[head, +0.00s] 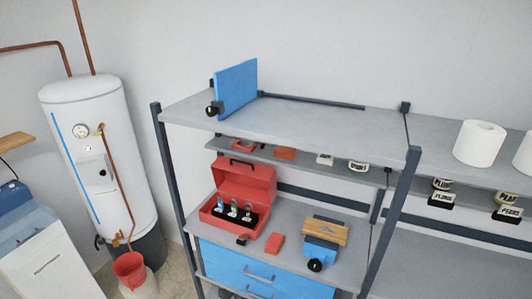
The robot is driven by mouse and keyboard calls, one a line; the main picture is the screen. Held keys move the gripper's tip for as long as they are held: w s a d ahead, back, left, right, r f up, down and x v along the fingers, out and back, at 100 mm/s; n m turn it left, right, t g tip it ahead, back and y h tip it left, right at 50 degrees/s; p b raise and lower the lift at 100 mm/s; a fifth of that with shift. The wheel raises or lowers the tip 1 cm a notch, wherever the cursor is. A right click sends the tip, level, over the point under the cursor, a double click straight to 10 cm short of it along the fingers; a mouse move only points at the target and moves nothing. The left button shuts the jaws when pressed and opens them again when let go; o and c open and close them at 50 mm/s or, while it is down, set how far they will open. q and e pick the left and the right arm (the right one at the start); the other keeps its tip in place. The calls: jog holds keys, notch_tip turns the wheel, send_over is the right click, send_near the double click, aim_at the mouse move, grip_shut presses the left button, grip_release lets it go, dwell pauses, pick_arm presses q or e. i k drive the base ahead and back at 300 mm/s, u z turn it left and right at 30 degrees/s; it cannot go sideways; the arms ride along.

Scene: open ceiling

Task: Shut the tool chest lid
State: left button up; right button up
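The red tool chest (206,216) sits on the grey middle shelf of the rack, above the blue drawers. Its red lid (246,182) stands open, tilted up at the back, with a dark handle (243,162) at its upper edge. Several small items with pale tops stand in the dark interior of the chest. A small dark piece (242,240) shows just at its front right. Neither my left nor my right gripper shows in the head view.
A red block (275,243) and a blue device with a wooden top (323,240) lie right of the chest. The top shelf (300,112) overhangs behind and above, carrying a blue panel (237,90). A rack post (391,215) stands at right. A white boiler (97,150) stands left.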

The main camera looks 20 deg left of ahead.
aim_at(249, 181)
jog(key=u, duration=1.8)
jog(key=i, duration=1.2)
jog(key=z, duration=1.9)
